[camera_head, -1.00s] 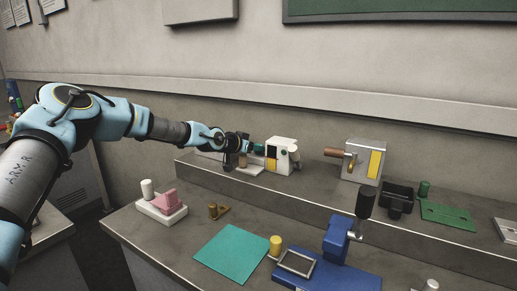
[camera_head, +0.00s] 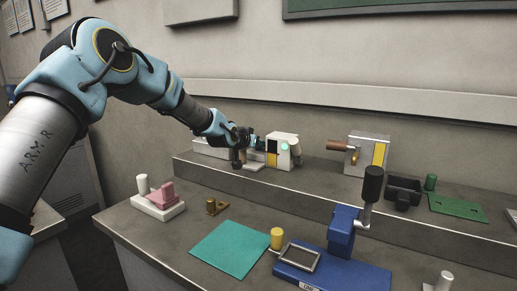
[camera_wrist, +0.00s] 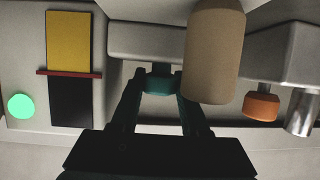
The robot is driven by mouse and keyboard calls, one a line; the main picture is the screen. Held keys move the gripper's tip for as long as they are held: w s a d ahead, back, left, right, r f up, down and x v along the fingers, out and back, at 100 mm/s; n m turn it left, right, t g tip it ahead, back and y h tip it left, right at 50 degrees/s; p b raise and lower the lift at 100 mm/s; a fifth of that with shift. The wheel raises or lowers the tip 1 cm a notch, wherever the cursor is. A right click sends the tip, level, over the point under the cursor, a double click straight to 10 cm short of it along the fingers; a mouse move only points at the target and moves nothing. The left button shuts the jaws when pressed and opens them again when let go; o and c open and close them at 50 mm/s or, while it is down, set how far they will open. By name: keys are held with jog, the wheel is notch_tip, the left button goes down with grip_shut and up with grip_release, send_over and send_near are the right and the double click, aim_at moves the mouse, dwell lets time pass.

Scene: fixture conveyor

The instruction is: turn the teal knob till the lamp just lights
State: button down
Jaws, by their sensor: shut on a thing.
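The teal knob (camera_wrist: 160,80) sits on the side of a white fixture and shows between my fingers in the wrist view. My gripper (camera_wrist: 158,92) is shut on it, one finger on each side. In the head view my gripper (camera_head: 252,143) reaches the left side of the white fixture (camera_head: 291,159), where the knob is mostly hidden. The round lamp (camera_head: 285,147) on the fixture's front glows bright green. It also glows in the wrist view (camera_wrist: 20,106). Beside it is a yellow and black panel (camera_wrist: 69,42) with a thin red bar across its middle.
A tan cylinder (camera_wrist: 213,55) stands close to my right finger in the wrist view. An orange knob (camera_wrist: 262,106) is further right. On the ledge, a grey box (camera_head: 366,146) with a brown handle stands to the right. The teal mat (camera_head: 230,249) lies on the lower bench.

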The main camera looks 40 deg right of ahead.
jog(key=shift+s+f, duration=0.15)
jog(key=shift+f, duration=0.15)
jog(key=c, duration=0.8)
grip_release()
jog(key=shift+o, duration=0.6)
jog(key=shift+r, duration=0.2)
jog(key=b+v, duration=0.2)
jog(key=v, duration=0.8)
jog(key=shift+a+r+b, duration=0.2)
jog(key=shift+a+b, duration=0.1)
jog(key=shift+a, duration=0.05)
jog(key=shift+s, duration=0.1)
